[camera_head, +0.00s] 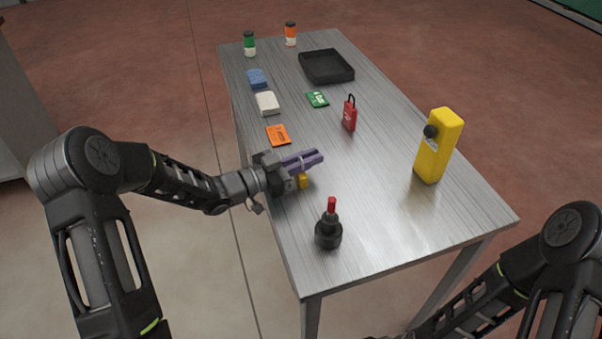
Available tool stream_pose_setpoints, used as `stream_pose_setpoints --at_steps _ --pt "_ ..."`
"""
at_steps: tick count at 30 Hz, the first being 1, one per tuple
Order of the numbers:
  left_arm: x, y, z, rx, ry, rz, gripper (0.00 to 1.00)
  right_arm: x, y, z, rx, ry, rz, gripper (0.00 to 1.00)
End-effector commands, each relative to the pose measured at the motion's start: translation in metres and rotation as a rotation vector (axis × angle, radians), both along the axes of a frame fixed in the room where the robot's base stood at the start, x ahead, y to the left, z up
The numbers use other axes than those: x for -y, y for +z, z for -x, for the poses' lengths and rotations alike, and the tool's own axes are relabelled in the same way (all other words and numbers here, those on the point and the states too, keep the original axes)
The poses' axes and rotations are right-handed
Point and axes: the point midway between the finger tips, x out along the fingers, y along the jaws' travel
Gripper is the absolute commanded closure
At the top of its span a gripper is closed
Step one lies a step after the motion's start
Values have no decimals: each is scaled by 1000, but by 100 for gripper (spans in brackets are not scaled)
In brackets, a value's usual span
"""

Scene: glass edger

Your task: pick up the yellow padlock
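A small yellow thing (303,181), which looks like the yellow padlock, is on the table's left side. It is mostly hidden beside and below my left gripper, and its shackle cannot be made out. My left gripper (316,157) has purple fingers that point right, low over the table. The fingers lie close together, and I cannot tell whether they are open or shut, or whether they touch the yellow thing. My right arm shows at the lower right, but its gripper is not in view.
The metal table (375,210) holds a black bottle with a red tip (328,232), a tall yellow box (437,150), a red padlock (350,115), an orange card (278,135), a green packet (317,99), a white block (268,103), a blue sponge (257,78), a black tray (327,77) and two jars (249,44).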

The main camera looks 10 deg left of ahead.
Motion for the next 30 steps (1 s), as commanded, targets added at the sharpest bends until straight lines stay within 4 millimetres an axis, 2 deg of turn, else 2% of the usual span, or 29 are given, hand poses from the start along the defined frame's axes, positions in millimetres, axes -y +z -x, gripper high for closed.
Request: stream_pose_setpoints --at_steps 18,23,30 --pt "1 0 -1 1 1 -1 88 0 0 0 0 0 0 100" --pt "1 0 -1 1 1 -1 100 0 0 0 0 0 0 100" --pt "1 0 -1 1 1 -1 100 0 0 0 0 0 0 100"
